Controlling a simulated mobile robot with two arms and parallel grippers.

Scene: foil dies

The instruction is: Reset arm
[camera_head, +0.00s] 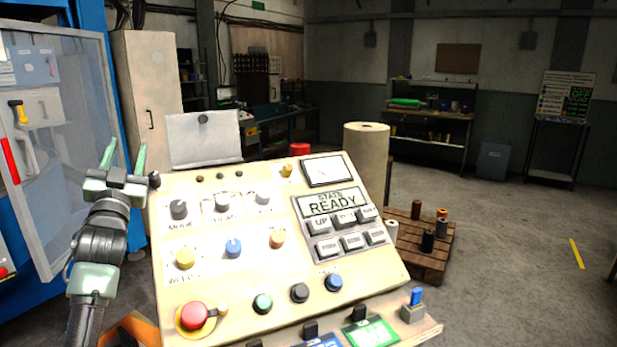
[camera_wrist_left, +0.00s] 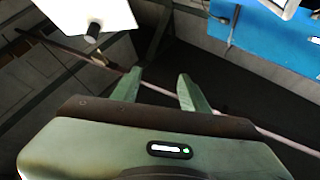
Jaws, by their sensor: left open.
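My left gripper (camera_head: 124,160) is raised at the left edge of the slanted control panel (camera_head: 215,262). Its two pale green fingers are apart and point up, with nothing between them. In the left wrist view the open fingers (camera_wrist_left: 158,92) also show empty, over dark floor. My right gripper is in neither view.
The panel carries knobs, a red mushroom button (camera_head: 194,315), grey keys and a display (camera_head: 332,203) reading READY. A blue machine with a clear door (camera_head: 70,130) stands close on the left. A pallet (camera_head: 425,262) with spools is at right; open floor lies beyond.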

